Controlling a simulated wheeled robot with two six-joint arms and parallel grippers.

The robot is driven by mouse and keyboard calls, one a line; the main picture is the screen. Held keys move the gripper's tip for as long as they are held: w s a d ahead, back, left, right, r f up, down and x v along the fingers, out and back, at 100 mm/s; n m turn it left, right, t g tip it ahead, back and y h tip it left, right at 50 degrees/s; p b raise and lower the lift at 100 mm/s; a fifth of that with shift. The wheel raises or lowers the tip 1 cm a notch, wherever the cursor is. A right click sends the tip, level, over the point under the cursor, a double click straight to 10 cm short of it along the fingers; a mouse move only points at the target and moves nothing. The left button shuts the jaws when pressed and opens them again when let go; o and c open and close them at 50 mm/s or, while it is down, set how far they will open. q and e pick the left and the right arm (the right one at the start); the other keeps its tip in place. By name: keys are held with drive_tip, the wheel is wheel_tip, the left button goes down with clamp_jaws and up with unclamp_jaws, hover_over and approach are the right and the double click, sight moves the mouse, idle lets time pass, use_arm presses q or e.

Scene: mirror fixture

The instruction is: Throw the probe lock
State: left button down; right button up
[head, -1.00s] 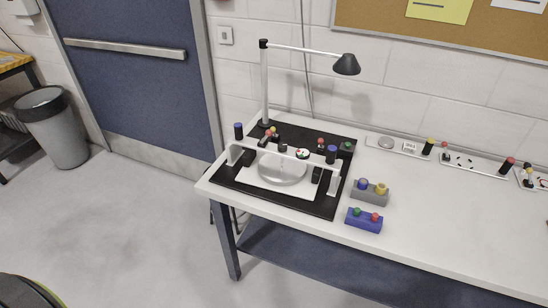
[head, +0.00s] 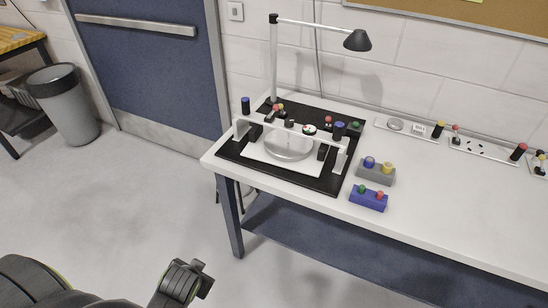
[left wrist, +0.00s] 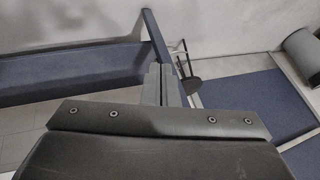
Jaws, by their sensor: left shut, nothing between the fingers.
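The mirror fixture stands on a black base plate (head: 228,151) at the left end of the white bench. A round silver mirror disc (head: 288,147) lies on a white plate under a white bridge (head: 290,131). Black posts with blue caps (head: 246,105) and small red-topped controls (head: 328,121) are around it. I cannot tell which of these is the probe lock. My left gripper shows in the left wrist view (left wrist: 165,86), shut and empty. In the head view, the end of my left arm is low, in front of the bench and apart from the fixture. My right gripper is not in view.
The bench's front right is clear. A grey bin (head: 63,108) stands left.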

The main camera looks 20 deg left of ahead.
use_arm(q)
drive_tip(key=w+r+m+t+y, duration=0.1)
drive_tip(key=w+r+m+t, duration=0.3)
drive_tip(key=w, duration=0.5)
drive_tip(key=w+r+m+t+y, duration=0.1)
drive_tip(key=w+r+m+t, duration=0.2)
drive_tip(key=w+r, duration=0.5)
drive_tip(key=w+r+m+t+y, duration=0.2)
drive_tip(key=w+m+t, duration=0.15)
drive_tip(key=w, duration=0.75)
drive_tip(key=w+d+r+m+t+h, duration=0.3)
drive_tip(key=w+d+r+m+h, duration=0.1)
drive_tip(key=w+d+m, duration=0.4)
drive_tip(key=shift+w+h, duration=0.4)
drive_tip(key=shift+w, duration=0.05)
drive_tip(key=shift+d, duration=0.1)
